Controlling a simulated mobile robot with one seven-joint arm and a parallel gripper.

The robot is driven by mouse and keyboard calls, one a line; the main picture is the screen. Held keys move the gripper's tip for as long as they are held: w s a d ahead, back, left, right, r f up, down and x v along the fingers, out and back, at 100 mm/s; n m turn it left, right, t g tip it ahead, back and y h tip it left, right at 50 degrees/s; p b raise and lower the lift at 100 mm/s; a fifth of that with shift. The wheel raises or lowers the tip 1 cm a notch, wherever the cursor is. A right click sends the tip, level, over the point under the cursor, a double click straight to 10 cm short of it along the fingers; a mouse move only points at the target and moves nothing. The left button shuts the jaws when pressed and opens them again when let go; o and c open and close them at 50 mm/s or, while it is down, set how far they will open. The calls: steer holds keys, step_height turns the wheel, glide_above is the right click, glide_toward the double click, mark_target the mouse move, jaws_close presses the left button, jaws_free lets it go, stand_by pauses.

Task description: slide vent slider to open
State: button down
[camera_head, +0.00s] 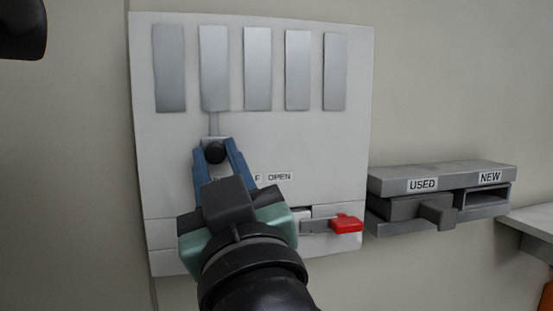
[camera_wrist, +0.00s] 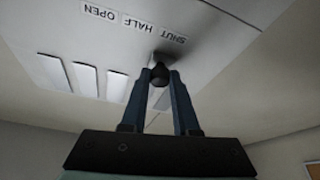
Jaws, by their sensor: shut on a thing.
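In the wrist view the knob (camera_wrist: 160,72) is between the fingertips of my gripper (camera_wrist: 161,80), beside the SHUT label (camera_wrist: 173,36), with HALF and OPEN farther off to the left. My gripper hides part of the labels in the head view.
Several grey vent slats (camera_head: 257,70) line the panel's top. A red-handled lever (camera_head: 346,223) sticks out at the panel's lower right. A grey box labelled USED and NEW (camera_head: 440,182) is mounted to the right, with a shelf (camera_head: 530,222) beyond it.

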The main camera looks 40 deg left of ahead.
steer(key=shift+w+f, duration=0.1)
steer(key=shift+w, duration=0.05)
steer(key=b, duration=0.4)
glide_toward(280, 138)
steer(key=x, duration=0.5)
steer(key=shift+w, duration=0.1)
steer(key=shift+a, duration=0.1)
steer(key=c, duration=1)
jaws_free()
steer(key=o, duration=0.3)
steer(key=shift+w, duration=0.15)
steer(key=shift+o, duration=0.2)
steer(key=shift+s, duration=0.2)
steer(key=b+v, duration=0.6)
steer(key=v, duration=0.7)
steer(key=shift+b, duration=0.35)
